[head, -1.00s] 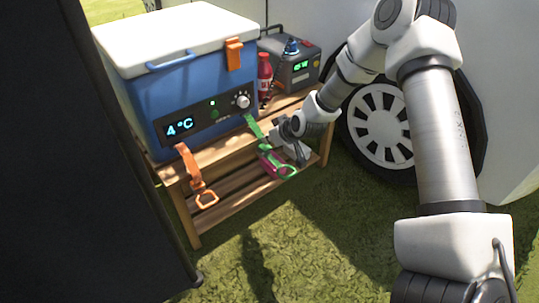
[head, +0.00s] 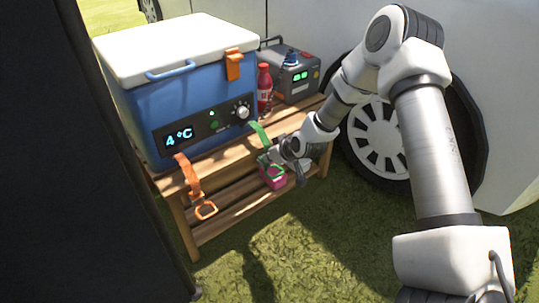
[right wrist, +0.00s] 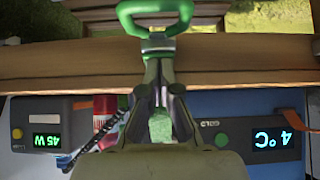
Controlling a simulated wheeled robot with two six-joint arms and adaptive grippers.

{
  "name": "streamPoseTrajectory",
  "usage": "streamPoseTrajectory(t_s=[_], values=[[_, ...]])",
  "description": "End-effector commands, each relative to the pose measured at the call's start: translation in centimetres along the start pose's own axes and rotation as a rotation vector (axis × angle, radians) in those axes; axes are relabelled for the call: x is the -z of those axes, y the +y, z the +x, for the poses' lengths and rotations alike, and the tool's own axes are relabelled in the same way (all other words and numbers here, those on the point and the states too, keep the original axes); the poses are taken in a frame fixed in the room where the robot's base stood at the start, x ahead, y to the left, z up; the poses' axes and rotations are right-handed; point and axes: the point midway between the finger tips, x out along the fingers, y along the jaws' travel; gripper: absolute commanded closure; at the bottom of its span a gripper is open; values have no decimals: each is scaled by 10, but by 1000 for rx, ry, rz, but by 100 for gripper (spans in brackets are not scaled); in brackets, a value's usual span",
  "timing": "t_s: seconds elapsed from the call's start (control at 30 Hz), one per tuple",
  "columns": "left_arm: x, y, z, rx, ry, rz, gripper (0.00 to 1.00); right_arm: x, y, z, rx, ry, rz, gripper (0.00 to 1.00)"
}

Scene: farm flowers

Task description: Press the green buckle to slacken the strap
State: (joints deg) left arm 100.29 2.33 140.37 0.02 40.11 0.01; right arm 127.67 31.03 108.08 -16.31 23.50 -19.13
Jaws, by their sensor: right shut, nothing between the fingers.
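The green strap (head: 258,132) hangs over the front edge of the wooden bench. In the right wrist view its green buckle (right wrist: 158,42) lies at the bench edge, with the green pull loop (right wrist: 155,14) beyond it. My right gripper (right wrist: 158,62) is shut and empty, its fingertips right at the buckle. Whether they touch or press it I cannot tell. In the head view my right gripper (head: 275,154) is beside the hanging strap and partly hides the buckle. The loop also shows there (head: 277,170). My left gripper is not in view.
The blue cooler (head: 140,105) reads 4 °C on the wooden bench (head: 225,160). An orange strap (head: 188,172) hangs at left. A red bottle (head: 264,85) and a power station (head: 296,76) stand behind. A pink item (head: 272,180) is low under the loop. Grass in front is clear.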

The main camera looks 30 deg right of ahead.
Motion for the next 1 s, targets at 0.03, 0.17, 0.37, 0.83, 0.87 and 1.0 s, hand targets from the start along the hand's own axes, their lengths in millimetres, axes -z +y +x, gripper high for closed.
streamPoseTrajectory(t_s=[0.03,0.17,0.37,0.83,0.87,1.0], values=[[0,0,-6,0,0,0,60,3,0,-4,0,-1,0,100],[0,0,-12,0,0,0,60,8,0,-8,0,-1,0,100],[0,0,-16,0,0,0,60,10,0,-10,0,-1,0,100],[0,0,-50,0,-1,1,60,40,-4,-33,0,-1,-1,100],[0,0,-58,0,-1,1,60,46,-5,-38,0,-1,-1,100],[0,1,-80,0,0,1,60,49,-6,-69,1,-2,7,100]])
